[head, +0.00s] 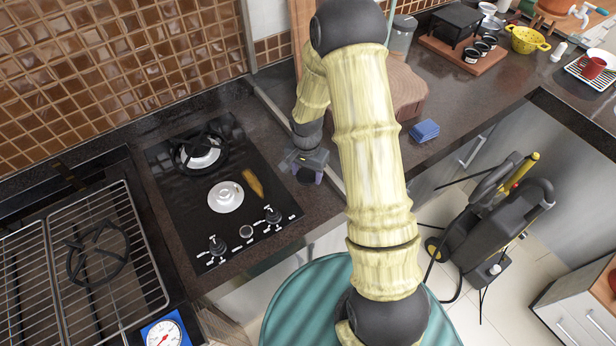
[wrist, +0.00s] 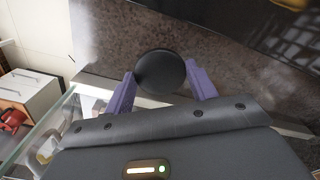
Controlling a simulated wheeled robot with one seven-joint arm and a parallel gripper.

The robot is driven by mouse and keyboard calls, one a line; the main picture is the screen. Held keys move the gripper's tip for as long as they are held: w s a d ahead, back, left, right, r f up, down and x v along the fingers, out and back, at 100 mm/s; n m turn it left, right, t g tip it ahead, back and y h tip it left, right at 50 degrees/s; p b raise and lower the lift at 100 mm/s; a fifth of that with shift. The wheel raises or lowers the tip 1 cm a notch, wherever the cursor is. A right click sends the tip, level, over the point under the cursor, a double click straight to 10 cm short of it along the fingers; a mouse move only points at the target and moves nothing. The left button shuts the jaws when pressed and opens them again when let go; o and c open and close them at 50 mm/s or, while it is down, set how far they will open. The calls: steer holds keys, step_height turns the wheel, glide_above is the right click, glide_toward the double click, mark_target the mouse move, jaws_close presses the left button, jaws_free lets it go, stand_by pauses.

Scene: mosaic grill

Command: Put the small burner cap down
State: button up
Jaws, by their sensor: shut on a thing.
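The small burner cap (wrist: 160,71) is a round black disc held between the two purple fingers of my gripper (wrist: 160,88) in the wrist view. My gripper (head: 305,177) is shut on it. In the head view it hangs over the dark counter, just right of the black gas hob (head: 187,218); the cap itself cannot be made out there. The near burner (head: 225,196) on the hob shows a bare silver ring and centre. The far burner (head: 199,153) has a black pan support around it.
Hob knobs (head: 273,215) line the front edge, and a brown-yellow mark (head: 253,183) lies beside the near burner. A grill rack (head: 75,265) with a loose black pan support (head: 97,254) is at left. A blue sponge (head: 424,131) lies on the right counter.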

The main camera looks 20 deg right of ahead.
mark_target(308, 175)
steer(key=shift+d+f+p, duration=0.2)
steer(key=shift+f+p, duration=0.6)
steer(key=shift+f, duration=0.85)
steer(key=shift+f, duration=0.1)
steer(key=o, duration=1.2)
step_height(308, 175, up, 12)
steer(key=b, duration=0.3)
steer(key=shift+r, duration=0.2)
